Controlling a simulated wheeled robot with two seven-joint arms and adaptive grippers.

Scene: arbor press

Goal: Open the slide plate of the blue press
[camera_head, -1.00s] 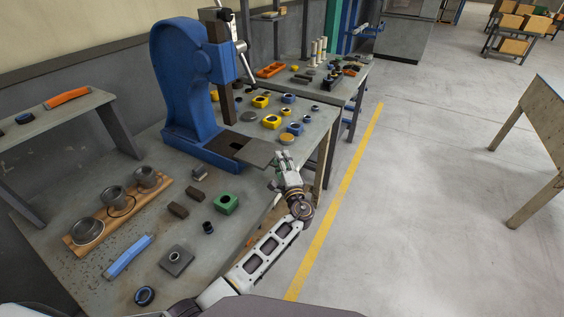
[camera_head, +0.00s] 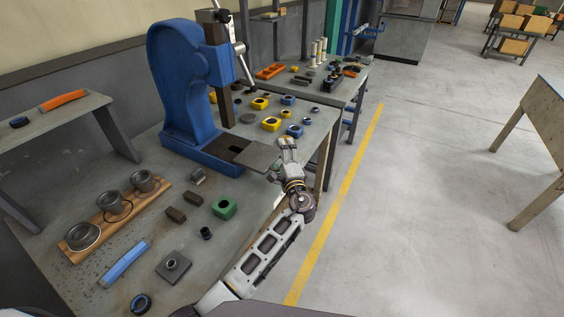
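The blue press (camera_head: 183,90) stands on the workbench, with a dark vertical ram over its base. The slide plate (camera_head: 259,156) is a flat grey sheet sticking out from the right side of the press base. A dark opening (camera_head: 236,149) shows in the base beside it.
Yellow parts (camera_head: 271,124) and blue parts lie right of the press. Open floor (camera_head: 420,200) lies right of the bench.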

